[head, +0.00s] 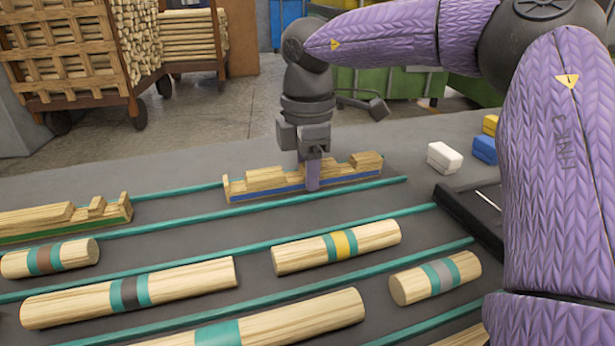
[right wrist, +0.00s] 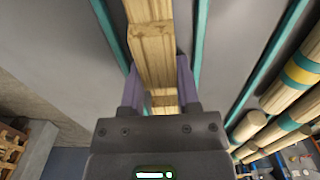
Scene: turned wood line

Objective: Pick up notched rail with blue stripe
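The notched rail with a blue stripe (head: 265,184) lies along the far teal strips in the head view. It is pale wood with a stepped top and a blue band along its near side. My right gripper (head: 313,172) points down over its right half, with one purple finger in front of the near side. In the right wrist view the rail (right wrist: 152,50) runs between the two fingers of my right gripper (right wrist: 160,88), one on each side. Whether they press on the wood cannot be made out. My left gripper is not in view.
A green-striped notched rail (head: 65,220) lies at the left. Banded round rods, including a yellow-banded one (head: 335,246), lie nearer on the teal-striped surface. A black tray (head: 470,215) and white (head: 444,157) and blue (head: 484,149) blocks are at the right.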

